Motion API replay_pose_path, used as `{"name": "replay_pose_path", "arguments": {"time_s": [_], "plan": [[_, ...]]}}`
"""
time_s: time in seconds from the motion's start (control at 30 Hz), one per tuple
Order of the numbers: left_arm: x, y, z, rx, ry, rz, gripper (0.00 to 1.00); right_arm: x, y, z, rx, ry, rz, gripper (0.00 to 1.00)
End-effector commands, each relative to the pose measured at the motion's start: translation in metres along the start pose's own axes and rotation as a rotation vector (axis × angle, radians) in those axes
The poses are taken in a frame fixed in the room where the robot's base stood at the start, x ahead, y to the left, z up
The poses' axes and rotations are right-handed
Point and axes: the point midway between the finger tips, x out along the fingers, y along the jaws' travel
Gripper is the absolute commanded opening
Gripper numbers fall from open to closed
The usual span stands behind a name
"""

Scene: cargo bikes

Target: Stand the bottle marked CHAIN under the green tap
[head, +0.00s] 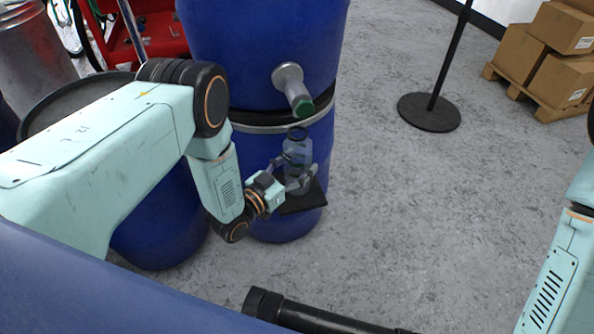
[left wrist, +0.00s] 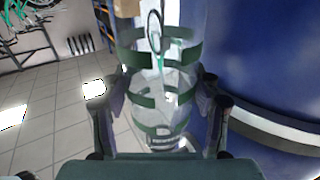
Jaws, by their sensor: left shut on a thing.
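My left gripper (head: 299,180) is shut around a clear bluish bottle (head: 297,153), low on its body. The bottle is upright and open at the top. In the left wrist view the bottle (left wrist: 160,85) shows green bands between the two fingers (left wrist: 163,108); I cannot read a CHAIN mark. The green tap (head: 302,107) on the blue barrel is just above the bottle's mouth, slightly to its right in the picture. A small black shelf (head: 308,203) is below the bottle; I cannot tell whether they touch. My right gripper is out of view.
Stacked blue barrels (head: 265,35) stand directly behind the bottle, with another blue barrel (head: 165,230) at left. A black post base (head: 429,112) and cartons on a pallet (head: 546,104) are at right. A black pipe (head: 310,315) is in front. The grey floor between is clear.

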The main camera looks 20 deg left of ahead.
Motion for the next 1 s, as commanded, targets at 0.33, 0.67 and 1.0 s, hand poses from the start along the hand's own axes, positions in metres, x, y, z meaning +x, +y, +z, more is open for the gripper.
{"name": "replay_pose_path", "arguments": {"time_s": [0.33, 0.67, 1.0], "plan": [[-0.0003, 0.0001, 0.0114, 0.0, 0.0, 0.0, 0.31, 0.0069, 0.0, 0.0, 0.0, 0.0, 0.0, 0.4], [-0.0005, 0.0001, 0.0143, 0.0, 0.0, 0.0, 0.79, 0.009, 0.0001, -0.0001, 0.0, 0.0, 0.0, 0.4], [-0.0005, 0.0, 0.0142, 0.0, 0.0, 0.0, 0.85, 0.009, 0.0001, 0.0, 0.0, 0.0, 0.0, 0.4]]}}
